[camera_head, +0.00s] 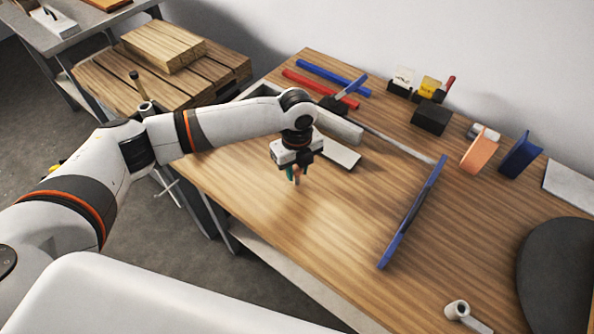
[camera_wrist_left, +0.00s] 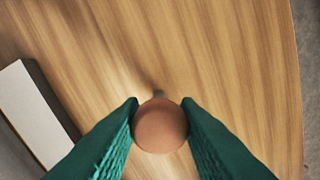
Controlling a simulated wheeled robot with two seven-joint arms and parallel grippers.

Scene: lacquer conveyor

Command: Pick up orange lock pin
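The orange lock pin (camera_wrist_left: 160,127) shows in the left wrist view as a round orange-brown head between two green fingers. Both fingers of my left gripper (camera_wrist_left: 160,106) touch its sides, and a small grey bit shows just beyond the head. In the head view the pin (camera_head: 297,178) is small, beneath my left gripper (camera_head: 293,173) over the near left part of the wooden table (camera_head: 265,205). I cannot tell whether its lower end touches the table. My right gripper is not in view.
A long blue bar (camera_head: 413,214) lies to the right of my gripper. A grey round plate (camera_head: 560,275) and a small white cylindrical part (camera_head: 459,310) are at the right. Red (camera_head: 318,86) and blue (camera_head: 334,77) bars lie at the back. The table in front of my gripper is clear.

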